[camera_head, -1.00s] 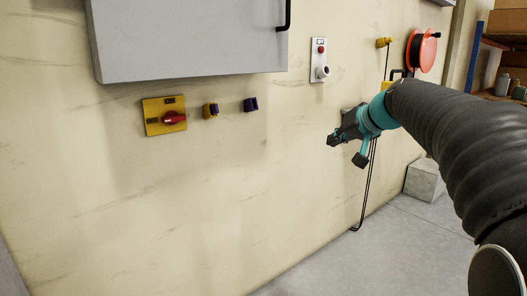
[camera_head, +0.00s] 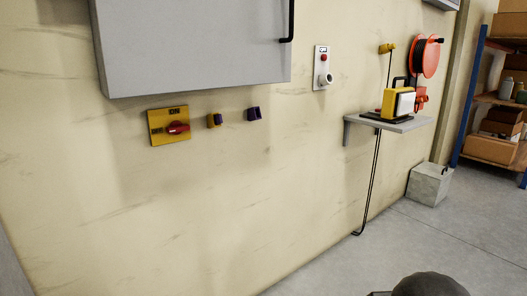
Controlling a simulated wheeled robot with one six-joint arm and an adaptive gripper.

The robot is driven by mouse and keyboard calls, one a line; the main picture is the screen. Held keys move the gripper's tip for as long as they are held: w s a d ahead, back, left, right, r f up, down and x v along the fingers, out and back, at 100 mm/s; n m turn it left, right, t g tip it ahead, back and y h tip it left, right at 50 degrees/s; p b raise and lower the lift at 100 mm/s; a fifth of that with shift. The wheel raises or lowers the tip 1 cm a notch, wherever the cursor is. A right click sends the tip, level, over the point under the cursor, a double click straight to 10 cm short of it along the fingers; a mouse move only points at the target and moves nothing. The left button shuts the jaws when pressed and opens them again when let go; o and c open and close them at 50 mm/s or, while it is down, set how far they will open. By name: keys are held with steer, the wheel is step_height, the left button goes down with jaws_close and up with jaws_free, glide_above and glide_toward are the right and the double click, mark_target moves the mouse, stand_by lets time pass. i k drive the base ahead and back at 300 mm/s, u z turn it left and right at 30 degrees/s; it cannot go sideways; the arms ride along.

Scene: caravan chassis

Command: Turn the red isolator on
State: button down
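The isolator is a yellow square plate (camera_head: 158,137) on the cream wall, below a grey cabinet. Its red handle (camera_head: 179,128) sits right of the plate's middle and lies roughly horizontal. Dark markings show at the plate's top, seeming to read "ON", and at its left side; the left one is too small to read. Nothing touches the handle. My gripper does not show clearly; only a dark rounded part of my arm shows at the bottom edge, well right of and below the isolator.
The grey cabinet (camera_head: 195,45) overhangs the isolator. A shelf (camera_head: 395,123) with a yellow work lamp (camera_head: 392,102) juts out further right. The wall below the isolator is clear.

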mark_target(176, 127)
steer(key=k, duration=1.1)
steer(key=u, duration=1)
steer(key=i, duration=0.8)
steer(key=z, duration=0.6)
steer(key=i, duration=0.7)
steer(key=z, duration=0.8)
